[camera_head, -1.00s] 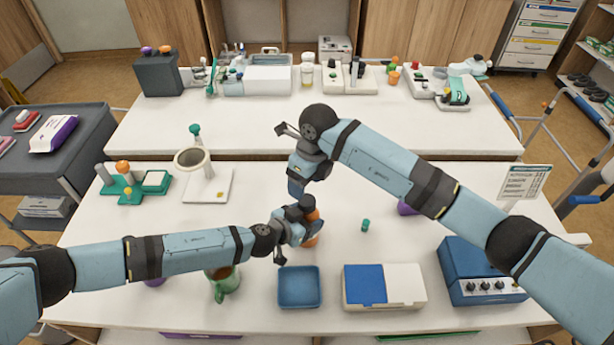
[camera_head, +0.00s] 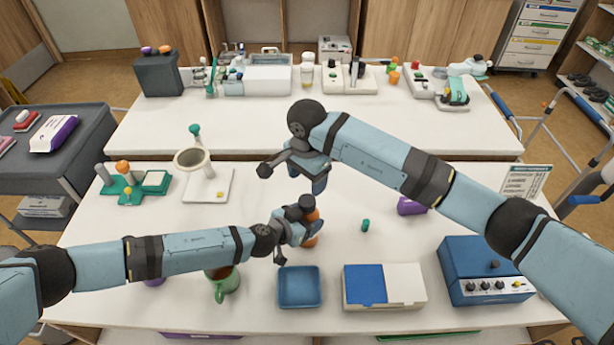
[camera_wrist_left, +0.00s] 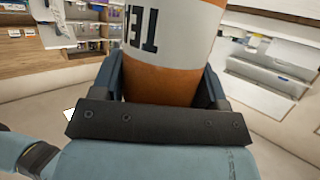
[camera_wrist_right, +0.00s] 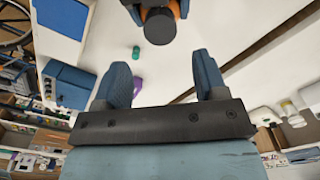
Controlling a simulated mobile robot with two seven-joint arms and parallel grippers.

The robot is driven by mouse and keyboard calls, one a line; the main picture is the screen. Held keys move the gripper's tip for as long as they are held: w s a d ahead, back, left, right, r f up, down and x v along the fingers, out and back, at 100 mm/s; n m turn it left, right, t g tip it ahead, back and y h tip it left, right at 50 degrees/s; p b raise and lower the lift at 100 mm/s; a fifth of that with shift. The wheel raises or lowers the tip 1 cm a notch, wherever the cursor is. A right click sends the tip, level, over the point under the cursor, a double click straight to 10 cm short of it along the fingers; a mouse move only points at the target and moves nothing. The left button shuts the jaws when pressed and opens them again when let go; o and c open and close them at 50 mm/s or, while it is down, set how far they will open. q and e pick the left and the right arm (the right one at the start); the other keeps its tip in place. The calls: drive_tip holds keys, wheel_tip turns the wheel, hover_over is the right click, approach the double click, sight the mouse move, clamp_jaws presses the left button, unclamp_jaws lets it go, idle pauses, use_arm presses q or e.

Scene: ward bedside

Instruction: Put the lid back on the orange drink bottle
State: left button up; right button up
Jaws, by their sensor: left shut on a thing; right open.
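The orange drink bottle (camera_head: 312,240) is held upright in my left gripper (camera_head: 310,226), which is shut around it above the front table. In the left wrist view the bottle (camera_wrist_left: 160,80) fills the space between the fingers, orange with a white lettered label. A dark round lid (camera_head: 307,201) appears on its top. The right wrist view shows the lid (camera_wrist_right: 160,26) from above, with orange around it; whether it is fully seated I cannot tell. My right gripper (camera_head: 319,186) is open, just behind and above the bottle. Its fingers (camera_wrist_right: 165,80) are empty and apart from the lid.
A blue tray (camera_head: 299,306), a green mug (camera_head: 226,287) and a blue-and-white box (camera_head: 350,304) line the front. A small green object (camera_head: 365,225) stands to the right, near a blue device (camera_head: 480,287). The table's middle right is mostly clear.

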sight(307, 200)
drive_tip(key=shift+f, duration=4)
drive_tip(key=c, duration=0.9)
drive_tip(key=m, duration=0.3)
drive_tip(key=shift+c, duration=0.2)
drive_tip(key=o, duration=1)
